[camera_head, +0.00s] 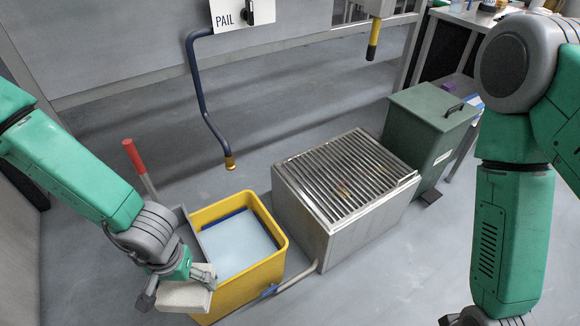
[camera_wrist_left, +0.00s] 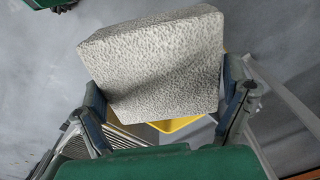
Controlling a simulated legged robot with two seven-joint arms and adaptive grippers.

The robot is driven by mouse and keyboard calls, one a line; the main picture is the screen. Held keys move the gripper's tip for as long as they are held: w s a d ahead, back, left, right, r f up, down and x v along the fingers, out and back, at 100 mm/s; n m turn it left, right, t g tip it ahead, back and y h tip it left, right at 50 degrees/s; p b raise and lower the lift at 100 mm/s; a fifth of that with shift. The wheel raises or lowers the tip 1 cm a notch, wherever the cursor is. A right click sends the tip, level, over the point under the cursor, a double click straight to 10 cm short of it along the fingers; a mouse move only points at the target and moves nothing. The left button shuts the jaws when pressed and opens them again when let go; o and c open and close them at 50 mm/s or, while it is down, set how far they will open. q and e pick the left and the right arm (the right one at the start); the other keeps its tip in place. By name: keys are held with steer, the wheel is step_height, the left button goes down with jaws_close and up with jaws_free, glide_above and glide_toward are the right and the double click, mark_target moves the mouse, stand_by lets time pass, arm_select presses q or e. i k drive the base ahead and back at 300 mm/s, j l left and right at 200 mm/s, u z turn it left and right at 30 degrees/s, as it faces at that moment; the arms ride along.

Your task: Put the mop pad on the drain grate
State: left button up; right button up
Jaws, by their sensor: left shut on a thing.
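The mop pad (camera_head: 186,296) is a pale, speckled, thick block. My left gripper (camera_head: 178,287) is shut on it and holds it at the left front side of the yellow bucket. In the left wrist view the mop pad (camera_wrist_left: 155,62) fills the space between the two fingers of my left gripper (camera_wrist_left: 165,105). The drain grate (camera_head: 345,177) is a slatted metal top on a steel box to the right of the bucket, with a few brownish spots and nothing lying on it. My right arm shows at the right edge; its gripper is mostly cut off at the bottom.
The yellow bucket (camera_head: 274,262) holds pale blue water and stands between my left gripper and the grate. A dark pipe (camera_head: 203,100) with a brass end hangs above it. A green lidded bin (camera_head: 430,115) stands behind the grate. A red-handled lever (camera_head: 133,155) rises beside the bucket.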

mark_target(332, 184)
steer(key=i+l, duration=0.1)
steer(key=l, duration=0.3)
steer(key=i+l, duration=0.15)
steer(key=l, duration=0.3)
steer(key=i+l+u, duration=0.1)
steer(key=l, duration=0.3)
steer(key=i+l, duration=0.1)
steer(key=l, duration=0.35)
steer(key=i+l, duration=0.1)
steer(key=l, duration=0.35)
steer(key=i+l, duration=0.15)
steer(key=i, duration=0.25)
steer(key=i+l+u, duration=0.15)
steer(key=i, duration=0.25)
